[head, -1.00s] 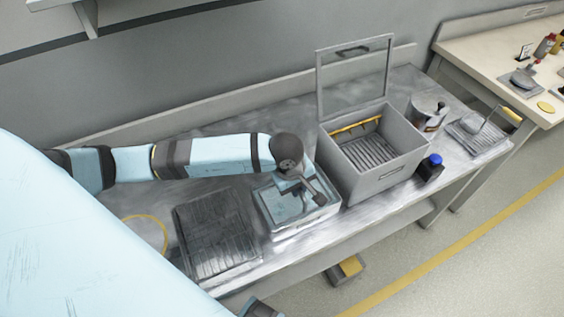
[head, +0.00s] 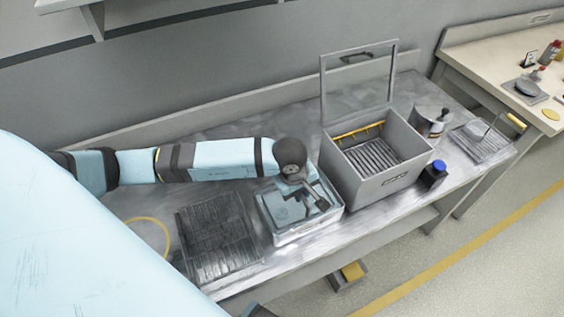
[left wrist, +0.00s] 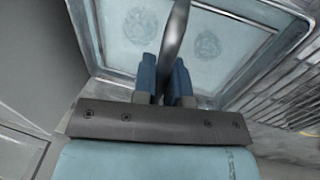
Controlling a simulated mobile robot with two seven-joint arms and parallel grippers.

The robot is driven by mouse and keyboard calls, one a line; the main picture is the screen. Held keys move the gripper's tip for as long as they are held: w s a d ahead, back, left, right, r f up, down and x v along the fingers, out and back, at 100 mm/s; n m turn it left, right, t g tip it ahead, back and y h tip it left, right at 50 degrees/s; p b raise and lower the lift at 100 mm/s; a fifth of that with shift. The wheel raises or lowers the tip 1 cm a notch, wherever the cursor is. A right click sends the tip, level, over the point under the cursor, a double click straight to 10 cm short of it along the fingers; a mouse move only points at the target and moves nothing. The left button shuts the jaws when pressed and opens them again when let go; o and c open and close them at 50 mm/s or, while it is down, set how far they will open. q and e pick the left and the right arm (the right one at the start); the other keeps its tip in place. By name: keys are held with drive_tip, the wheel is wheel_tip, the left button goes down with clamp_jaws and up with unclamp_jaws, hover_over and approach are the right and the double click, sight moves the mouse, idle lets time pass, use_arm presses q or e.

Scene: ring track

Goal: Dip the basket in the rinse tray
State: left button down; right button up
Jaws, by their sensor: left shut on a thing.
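The rinse tray (head: 310,233) is a clear-walled, shallow rectangular tray holding pale blue liquid, in the middle of the steel table. My left gripper (head: 318,200) is over this tray, pointing down at it. In the left wrist view the gripper (left wrist: 166,88) is shut on a grey curved bar (left wrist: 176,38), which looks like a handle, presumably the basket's. The tray (left wrist: 240,17) lies beyond the fingers there, with two round mottled patches showing in it. The basket's body is not clear in either view, so I cannot tell how deep it sits. My right gripper is not in view.
A grey lidded box (head: 385,188), lid raised, stands just right of the tray. A dark ribbed mat (head: 217,240) lies to its left. A blue-capped bottle (head: 434,173), a metal pot (head: 432,120) and a yellow-gripped rack (head: 483,143) are farther right.

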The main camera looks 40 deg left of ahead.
use_arm(q)
drive_tip(key=shift+r, duration=0.1)
drive_tip(key=shift+r, duration=0.4)
drive_tip(key=shift+r+p, duration=1.75)
drive_tip(key=shift+r, duration=1.05)
drive_tip(key=shift+r+p, duration=0.55)
drive_tip(key=shift+r, duration=0.6)
drive_tip(key=shift+r+p, duration=0.75)
drive_tip(key=shift+r, duration=1.25)
